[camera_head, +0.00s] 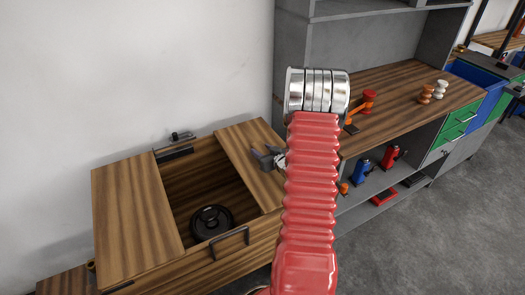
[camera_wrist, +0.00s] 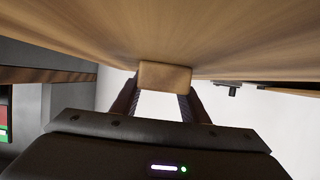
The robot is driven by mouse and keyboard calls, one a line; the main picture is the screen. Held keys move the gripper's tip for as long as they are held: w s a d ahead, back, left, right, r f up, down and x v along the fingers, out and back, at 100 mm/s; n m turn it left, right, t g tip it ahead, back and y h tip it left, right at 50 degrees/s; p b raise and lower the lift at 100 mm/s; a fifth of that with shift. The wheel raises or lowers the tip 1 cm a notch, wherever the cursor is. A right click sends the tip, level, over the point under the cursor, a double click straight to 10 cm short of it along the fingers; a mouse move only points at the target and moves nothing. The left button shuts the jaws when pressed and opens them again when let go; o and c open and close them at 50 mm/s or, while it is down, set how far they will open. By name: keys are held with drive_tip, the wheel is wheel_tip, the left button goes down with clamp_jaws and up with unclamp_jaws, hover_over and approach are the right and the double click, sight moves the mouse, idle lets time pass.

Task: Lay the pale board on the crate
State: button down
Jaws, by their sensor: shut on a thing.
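The crate (camera_head: 245,261) is an open wooden box at lower left in the head view, with a dark handle on its front. A wooden board (camera_head: 247,150) covers its right end; I cannot tell whether it rests or hovers. My gripper (camera_head: 268,158) is at that board's right part, partly hidden by my red arm. In the wrist view my gripper (camera_wrist: 163,88) is shut on a small wooden block (camera_wrist: 165,75) at the face of the pale board (camera_wrist: 160,40), which fills the top. Another wooden board (camera_head: 135,222) covers the crate's left end.
A black round thing (camera_head: 211,222) lies inside the crate's open middle. A dark fitting (camera_head: 175,150) is at its back edge. A grey workbench (camera_head: 415,85) with a wooden top, tools and shelves stands at right. Grey floor (camera_head: 440,240) is clear at lower right.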

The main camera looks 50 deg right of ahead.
drive_tip(key=c, duration=1.4)
unclamp_jaws()
drive_tip(key=o, duration=0.4)
drive_tip(key=shift+f, duration=0.1)
drive_tip(key=shift+s, duration=0.1)
drive_tip(key=v, duration=1.3)
drive_tip(key=shift+s, duration=0.3)
